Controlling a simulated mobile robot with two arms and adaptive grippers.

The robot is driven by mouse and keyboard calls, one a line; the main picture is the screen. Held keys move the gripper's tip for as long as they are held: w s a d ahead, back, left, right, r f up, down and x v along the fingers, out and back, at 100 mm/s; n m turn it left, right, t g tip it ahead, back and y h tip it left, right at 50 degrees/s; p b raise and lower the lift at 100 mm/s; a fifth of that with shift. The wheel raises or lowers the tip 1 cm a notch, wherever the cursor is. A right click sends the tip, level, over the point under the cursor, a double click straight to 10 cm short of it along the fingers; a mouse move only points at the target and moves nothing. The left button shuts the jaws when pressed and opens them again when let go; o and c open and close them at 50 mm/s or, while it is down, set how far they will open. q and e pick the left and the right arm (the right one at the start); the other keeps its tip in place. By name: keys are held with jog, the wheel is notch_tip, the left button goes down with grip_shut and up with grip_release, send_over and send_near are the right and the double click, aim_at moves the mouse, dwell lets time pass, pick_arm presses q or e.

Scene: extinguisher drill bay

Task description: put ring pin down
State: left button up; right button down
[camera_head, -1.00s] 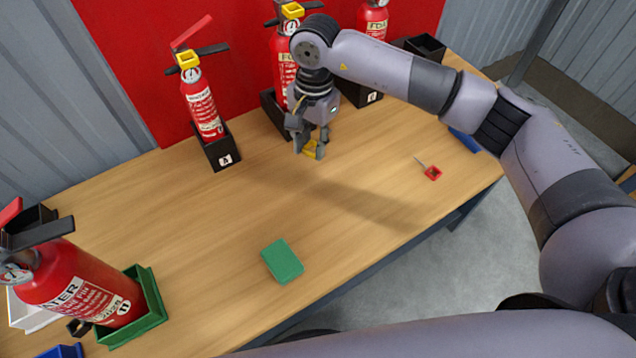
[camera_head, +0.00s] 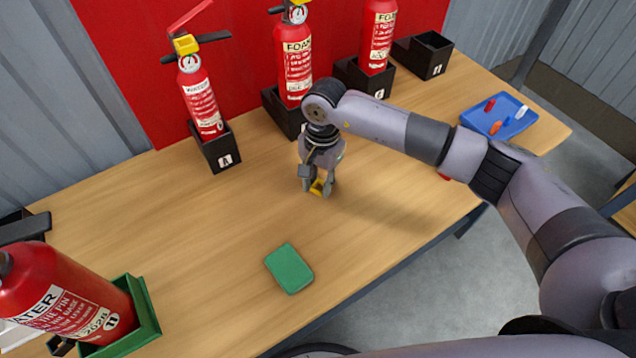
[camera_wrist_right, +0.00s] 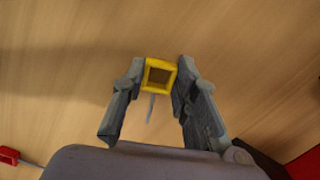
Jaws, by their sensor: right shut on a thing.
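The ring pin, a yellow square ring (camera_head: 318,188) with a thin grey shaft, is between the fingertips of my right gripper (camera_head: 319,184). In the right wrist view the yellow ring (camera_wrist_right: 160,75) sits between the two fingers, with its shaft pointing back toward the palm. The gripper points down over the bare wooden table (camera_head: 225,215); I cannot tell whether the pin touches the wood. Another ring pin, red (camera_head: 444,177), lies on the table, mostly hidden behind my right arm; it also shows in the right wrist view (camera_wrist_right: 10,156). My left gripper is out of view.
Red extinguishers (camera_head: 203,105) stand in black holders (camera_head: 216,152) along the back. A green block (camera_head: 289,268) lies in front. A blue tray (camera_head: 527,122) with small coloured items is at right. A large extinguisher (camera_head: 62,300) in a green holder (camera_head: 148,320) is at left.

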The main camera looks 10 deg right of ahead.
aim_at(322, 184)
jog(key=shift+d+r, duration=0.1)
jog(key=c, duration=1.3)
grip_release()
jog(key=shift+r, duration=0.5)
jog(key=r, duration=0.3)
jog(key=r+b, duration=0.1)
jog(key=r, duration=0.7)
jog(key=shift+w+d+b, duration=0.3)
jog(key=shift+d, duration=0.05)
